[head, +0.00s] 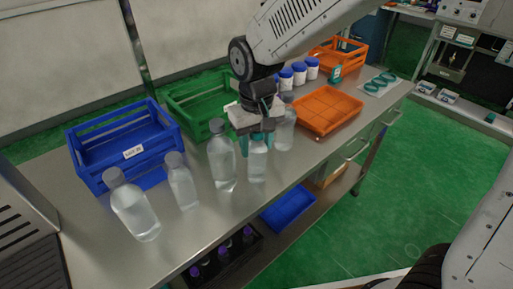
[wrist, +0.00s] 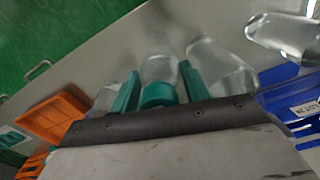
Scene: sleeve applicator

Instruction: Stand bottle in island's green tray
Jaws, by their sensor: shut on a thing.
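My gripper (head: 256,138) points down over the metal counter and is shut on a clear bottle (head: 258,165) near its top. The bottle is upright, and I cannot tell whether its base touches the counter. In the wrist view this bottle (wrist: 160,68), with its teal cap, sits between the two teal fingers. The green slatted tray (head: 182,124) stands behind and to the left of my gripper. My wrist hides part of its right side, and I see nothing inside it.
Clear bottles stand close on both sides, one left (head: 222,165) and one right (head: 284,132); others stand farther left. A blue crate (head: 85,165) is at left, a shallow orange tray (head: 328,110) at right. White jars (head: 299,73) stand behind. The counter's front edge is near.

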